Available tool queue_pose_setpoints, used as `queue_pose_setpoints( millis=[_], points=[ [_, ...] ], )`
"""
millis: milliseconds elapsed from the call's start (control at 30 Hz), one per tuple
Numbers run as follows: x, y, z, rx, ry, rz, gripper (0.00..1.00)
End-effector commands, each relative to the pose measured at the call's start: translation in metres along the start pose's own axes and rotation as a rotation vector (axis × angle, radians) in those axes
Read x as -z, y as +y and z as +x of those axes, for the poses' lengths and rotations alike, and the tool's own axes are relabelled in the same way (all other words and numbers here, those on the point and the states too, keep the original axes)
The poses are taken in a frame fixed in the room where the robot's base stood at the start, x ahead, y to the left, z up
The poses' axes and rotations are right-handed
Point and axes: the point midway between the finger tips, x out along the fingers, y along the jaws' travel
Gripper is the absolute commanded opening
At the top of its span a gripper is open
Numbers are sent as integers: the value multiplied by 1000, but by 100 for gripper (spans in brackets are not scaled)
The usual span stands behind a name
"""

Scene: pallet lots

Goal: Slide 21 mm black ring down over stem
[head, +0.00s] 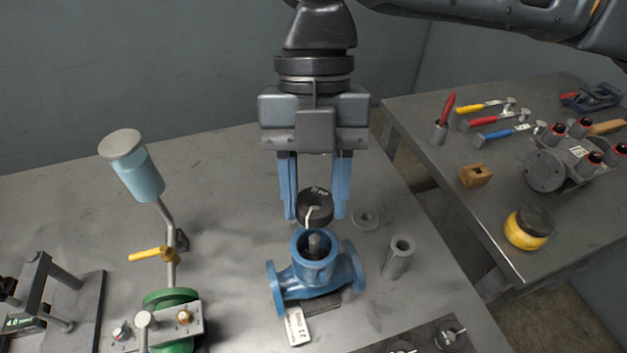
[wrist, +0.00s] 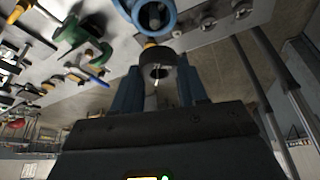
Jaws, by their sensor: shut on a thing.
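My gripper (head: 316,209) is shut on a black ring (head: 315,203) with white markings, held between its blue fingers. The ring is above the blue valve body (head: 318,277), apart from it as far as I can tell. The grey stem (head: 314,243) stands upright in the valve's round top opening, just below the ring in the head view. In the wrist view the ring (wrist: 157,68) sits between the fingers, with the blue valve (wrist: 153,16) beyond it. A white tag (head: 298,326) lies at the valve's foot.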

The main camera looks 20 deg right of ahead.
Motion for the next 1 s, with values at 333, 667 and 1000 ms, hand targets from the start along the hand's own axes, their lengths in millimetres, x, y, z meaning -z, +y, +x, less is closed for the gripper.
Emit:
queue_pose_setpoints(
  millis=[333,667,1000],
  points=[
    [-6,0,10,-1,3,2,13],
    [-16,0,34,0,3,3,13],
    [-20,0,43,-1,2,3,13]
  ],
)
